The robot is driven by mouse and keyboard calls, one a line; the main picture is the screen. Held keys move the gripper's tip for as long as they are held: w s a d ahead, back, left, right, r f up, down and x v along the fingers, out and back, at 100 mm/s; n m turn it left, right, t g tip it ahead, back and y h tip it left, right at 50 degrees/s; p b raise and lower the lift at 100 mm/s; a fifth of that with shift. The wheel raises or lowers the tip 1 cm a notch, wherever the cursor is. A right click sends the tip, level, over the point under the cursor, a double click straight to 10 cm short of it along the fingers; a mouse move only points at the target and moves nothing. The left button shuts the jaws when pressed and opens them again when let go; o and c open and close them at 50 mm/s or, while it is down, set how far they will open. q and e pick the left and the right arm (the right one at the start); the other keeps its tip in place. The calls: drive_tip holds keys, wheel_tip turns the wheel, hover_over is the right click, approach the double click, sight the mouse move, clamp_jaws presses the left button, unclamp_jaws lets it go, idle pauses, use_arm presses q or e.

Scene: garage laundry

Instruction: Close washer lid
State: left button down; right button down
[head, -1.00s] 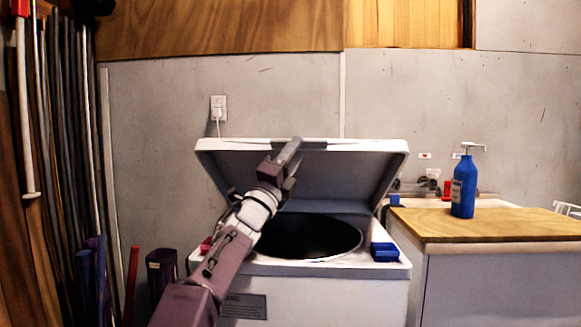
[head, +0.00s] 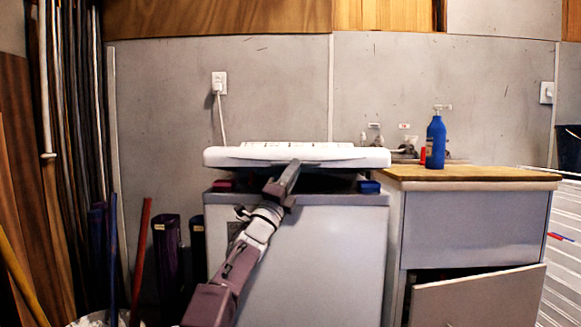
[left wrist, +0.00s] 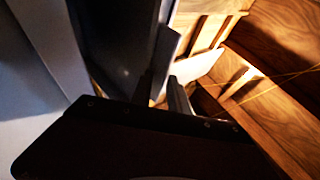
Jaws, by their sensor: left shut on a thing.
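The white washer (head: 335,245) stands in the middle of the head view. Its lid (head: 225,157) is lowered to nearly level, with a dark gap between it and the washer top. My left gripper (head: 291,172) is at the middle of the lid's front edge, shut on the lid; its fingers reach up over that edge. In the left wrist view the fingers (left wrist: 168,85) show dimly, and what lies between them is hard to make out. The tub opening is hidden. My right gripper is not in view.
A blue item (head: 369,187) and a red item (head: 223,185) sit at the washer top's front corners, near the gap. A wood-topped cabinet (head: 460,178) with a blue pump bottle (head: 436,142) stands at right, its lower door (head: 480,298) ajar. Poles lean at left.

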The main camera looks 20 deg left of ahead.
use_arm(q)
drive_tip(key=shift+w+a+f+n+y, duration=0.15)
drive_tip(key=shift+w+f+y, duration=0.15)
drive_tip(key=shift+f, duration=0.3)
drive_tip(key=shift+w+a+f+n+y, duration=0.1)
drive_tip(key=shift+w+f+n+y, duration=0.1)
drive_tip(key=shift+w+f, duration=0.3)
drive_tip(key=c, duration=1.1)
unclamp_jaws()
drive_tip(key=shift+f, duration=0.1)
drive_tip(key=shift+w+f+g, duration=0.25)
drive_tip(key=shift+w+g, duration=0.05)
drive_tip(key=shift+w, duration=0.2)
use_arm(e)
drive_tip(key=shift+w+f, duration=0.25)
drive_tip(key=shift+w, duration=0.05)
use_arm(q)
drive_tip(key=shift+s+r, duration=0.15)
